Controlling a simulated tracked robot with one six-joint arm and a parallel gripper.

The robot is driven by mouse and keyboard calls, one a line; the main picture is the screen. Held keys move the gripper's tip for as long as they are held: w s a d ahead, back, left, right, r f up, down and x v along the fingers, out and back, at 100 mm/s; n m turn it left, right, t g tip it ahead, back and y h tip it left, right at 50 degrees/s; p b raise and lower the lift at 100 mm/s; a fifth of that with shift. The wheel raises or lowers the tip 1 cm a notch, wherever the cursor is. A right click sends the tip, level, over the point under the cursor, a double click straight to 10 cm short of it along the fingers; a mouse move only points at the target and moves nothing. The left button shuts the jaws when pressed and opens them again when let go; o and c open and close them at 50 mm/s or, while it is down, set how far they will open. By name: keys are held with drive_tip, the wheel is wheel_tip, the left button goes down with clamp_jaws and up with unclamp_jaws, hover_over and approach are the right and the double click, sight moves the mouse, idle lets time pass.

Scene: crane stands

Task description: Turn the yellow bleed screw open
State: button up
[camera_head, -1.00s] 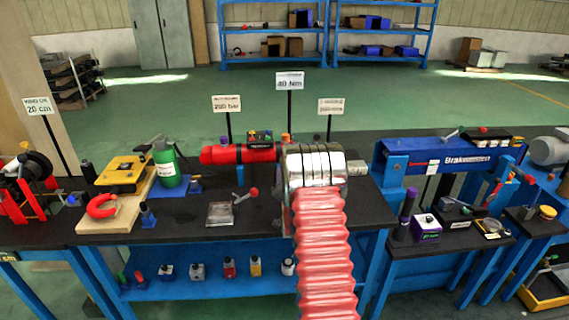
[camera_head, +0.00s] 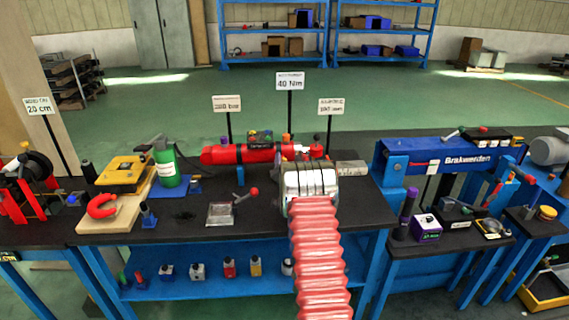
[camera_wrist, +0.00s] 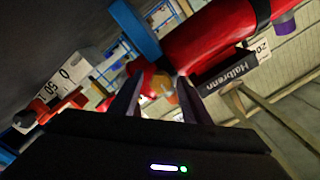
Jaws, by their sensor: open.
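My gripper (camera_wrist: 158,98) shows in the wrist view with its two dark fingers apart and nothing held between them. A small yellow-orange piece (camera_wrist: 163,84), which looks like the bleed screw, shows just beyond and between the fingertips, with a red part close beside it. I cannot tell whether the fingers touch it. The red cylinder (camera_wrist: 208,38) runs across the upper part of this view. In the head view, the red cylinder (camera_head: 240,154) lies on the bench beyond my silver wrist, which hides my fingers.
Sign posts, one with a 40 Nm sign (camera_head: 290,81), rise behind the cylinder. A blue press (camera_head: 450,162) stands right.

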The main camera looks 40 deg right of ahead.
drive_tip(key=shift+w+d, duration=0.1)
drive_tip(key=shift+w, duration=0.1)
drive_tip(key=c, duration=0.9)
drive_tip(key=shift+d, duration=0.25)
drive_tip(key=shift+c, duration=0.7)
drive_tip(key=shift+s+a+f, duration=0.1)
drive_tip(key=shift+a, duration=0.05)
